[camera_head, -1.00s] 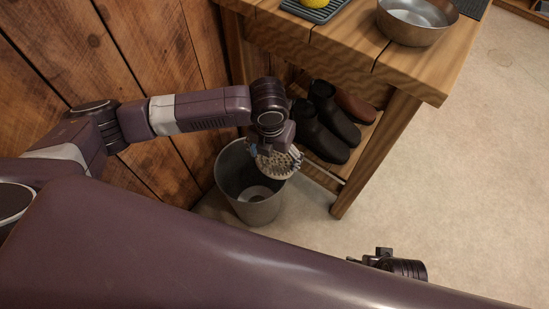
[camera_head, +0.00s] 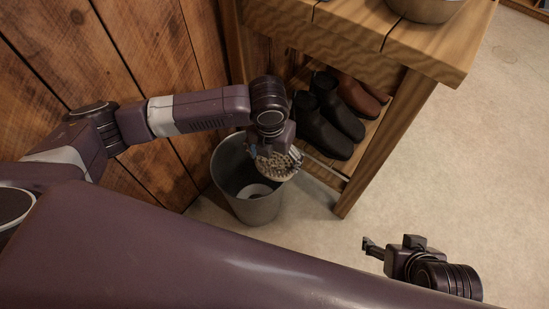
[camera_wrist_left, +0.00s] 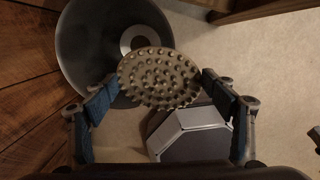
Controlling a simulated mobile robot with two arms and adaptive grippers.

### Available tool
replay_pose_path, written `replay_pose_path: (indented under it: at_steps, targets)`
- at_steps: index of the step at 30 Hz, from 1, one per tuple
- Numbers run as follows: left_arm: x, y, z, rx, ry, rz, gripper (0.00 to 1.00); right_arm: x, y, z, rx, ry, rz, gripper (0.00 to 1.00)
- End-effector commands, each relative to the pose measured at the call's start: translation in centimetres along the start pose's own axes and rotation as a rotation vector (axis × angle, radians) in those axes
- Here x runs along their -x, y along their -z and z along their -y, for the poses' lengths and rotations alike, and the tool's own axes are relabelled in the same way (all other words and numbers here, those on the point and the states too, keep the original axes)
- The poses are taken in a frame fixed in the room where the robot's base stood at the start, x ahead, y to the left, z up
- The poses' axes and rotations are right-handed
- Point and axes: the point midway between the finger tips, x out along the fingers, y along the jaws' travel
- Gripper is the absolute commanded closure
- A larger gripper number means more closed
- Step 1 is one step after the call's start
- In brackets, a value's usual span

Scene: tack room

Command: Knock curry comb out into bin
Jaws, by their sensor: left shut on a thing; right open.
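The curry comb (camera_head: 278,162) is a round tan disc with rows of nubs on the face. My left gripper (camera_head: 266,150) is shut on the curry comb and holds it over the right rim of the bin. In the left wrist view the comb (camera_wrist_left: 159,78) sits between the two blue-padded fingers, nubs facing the camera. The bin (camera_head: 256,210) is a grey metal bucket on the floor; its dark inside (camera_wrist_left: 85,50) shows in the left wrist view, with a pale round patch at the bottom. My right gripper (camera_head: 372,248) is open and empty, low at the right, over bare floor.
A wooden bench (camera_head: 405,50) stands behind the bin, its front leg (camera_head: 385,145) close on the right. Dark boots and brown shoes (camera_head: 335,110) sit on its lower shelf. A metal bowl (camera_head: 428,8) is on top. A plank wall (camera_head: 60,75) is at left. Floor at right is clear.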

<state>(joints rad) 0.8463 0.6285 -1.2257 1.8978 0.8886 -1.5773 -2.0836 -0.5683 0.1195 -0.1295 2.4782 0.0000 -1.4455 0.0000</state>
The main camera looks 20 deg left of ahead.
Motion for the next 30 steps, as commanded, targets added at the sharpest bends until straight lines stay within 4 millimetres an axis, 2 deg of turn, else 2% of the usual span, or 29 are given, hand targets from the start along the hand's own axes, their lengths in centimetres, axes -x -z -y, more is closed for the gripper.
replay_pose_path:
  at_steps: [14, 30]
  targets:
    - [-0.7, 0.0, 0.0, 0.000, 0.001, 0.002, 0.50, -0.1, 7.6, 0.9, 0.008, 0.016, -0.295, 0.38]
    - [-1.8, 0.2, 0.0, 0.000, 0.001, 0.002, 0.50, 2.2, 15.2, 1.9, 0.012, 0.036, -0.626, 0.38]
